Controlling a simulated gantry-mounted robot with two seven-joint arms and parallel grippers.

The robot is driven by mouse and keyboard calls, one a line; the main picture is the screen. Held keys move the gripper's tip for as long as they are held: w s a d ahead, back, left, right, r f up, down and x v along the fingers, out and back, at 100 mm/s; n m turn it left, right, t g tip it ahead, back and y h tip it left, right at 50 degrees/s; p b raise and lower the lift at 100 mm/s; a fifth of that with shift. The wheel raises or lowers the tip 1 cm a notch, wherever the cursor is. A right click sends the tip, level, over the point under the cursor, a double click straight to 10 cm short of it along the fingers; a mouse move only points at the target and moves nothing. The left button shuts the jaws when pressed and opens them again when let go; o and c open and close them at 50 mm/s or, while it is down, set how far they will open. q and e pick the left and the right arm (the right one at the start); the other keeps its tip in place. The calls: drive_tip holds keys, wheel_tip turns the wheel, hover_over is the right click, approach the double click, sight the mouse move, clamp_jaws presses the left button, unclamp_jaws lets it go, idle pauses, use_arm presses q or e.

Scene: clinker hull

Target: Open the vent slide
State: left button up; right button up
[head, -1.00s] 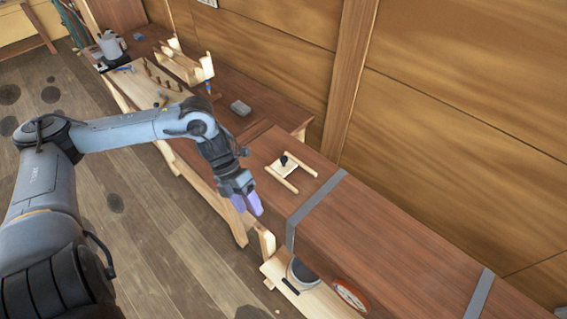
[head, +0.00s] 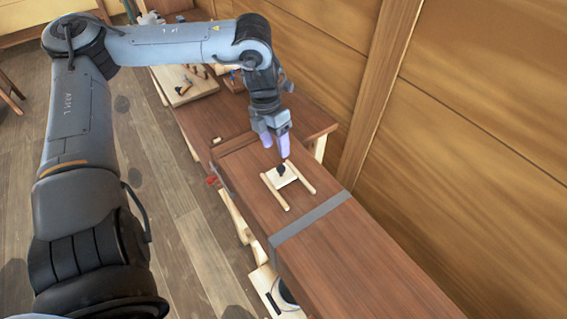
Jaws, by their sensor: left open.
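The vent slide (head: 288,179) is a small pale plate with a black knob (head: 281,169), set between two light wooden rails (head: 300,177) on top of the long brown wooden box. My left gripper (head: 276,149) has purple fingertips pointing down, just above and behind the knob in the picture. Its fingers are apart with nothing seen between them. I cannot tell whether a fingertip touches the knob. Any opening under the plate is not visible. My right gripper is not in view.
A grey strap (head: 310,217) crosses the box in front of the rails. A plank wall (head: 480,110) stands on the right. A workbench (head: 200,115) with tools lies behind, partly covered by my arm. The box top around the rails is clear.

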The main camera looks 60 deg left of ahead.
sight(280, 166)
use_arm(q)
drive_tip(key=f, duration=0.2)
drive_tip(key=d+f, duration=0.1)
drive_tip(key=f, duration=0.5)
drive_tip(key=shift+w+d+f, duration=0.15)
drive_tip(key=shift+w+d, duration=0.05)
drive_tip(key=shift+d, duration=0.1)
drive_tip(key=shift+c, duration=0.3)
clamp_jaws()
